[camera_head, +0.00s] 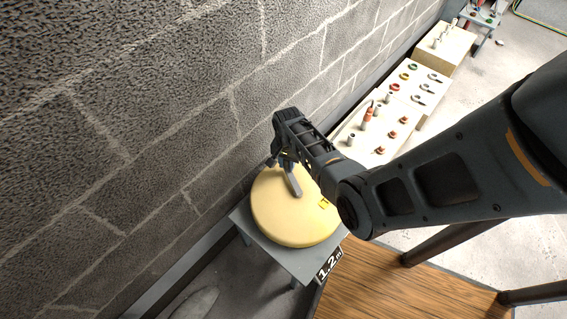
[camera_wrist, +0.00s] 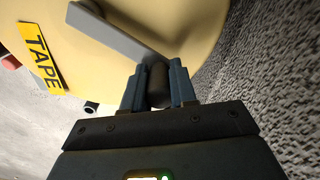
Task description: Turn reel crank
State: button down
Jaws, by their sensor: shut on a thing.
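A round yellow reel (camera_head: 285,222) lies flat on a small grey stand beside the block wall. Its grey crank arm (camera_head: 294,183) runs across the top from near the middle toward the wall side. In the wrist view the reel (camera_wrist: 195,22) fills the upper part, with a yellow TAPE label (camera_wrist: 40,50) at left and the crank arm (camera_wrist: 112,35) above. My gripper (camera_wrist: 158,85) is shut on the dark crank handle (camera_wrist: 157,80), one finger on each side. In the head view my gripper (camera_head: 284,158) is over the reel's far edge, and the handle is mostly hidden.
The block wall (camera_head: 130,120) stands close behind the reel. The grey stand (camera_head: 270,252) has a 1.2 m tag at its front corner. A pale bench (camera_head: 362,142) with several small fittings stands to the right. A wooden surface (camera_head: 375,285) lies at the bottom.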

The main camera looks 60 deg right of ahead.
jog(key=shift+s+d, duration=0.2)
dwell(0.4)
jog(key=c, duration=0.9)
grip_release()
jog(key=shift+r+p, duration=0.95)
jog(key=shift+r, duration=2.95)
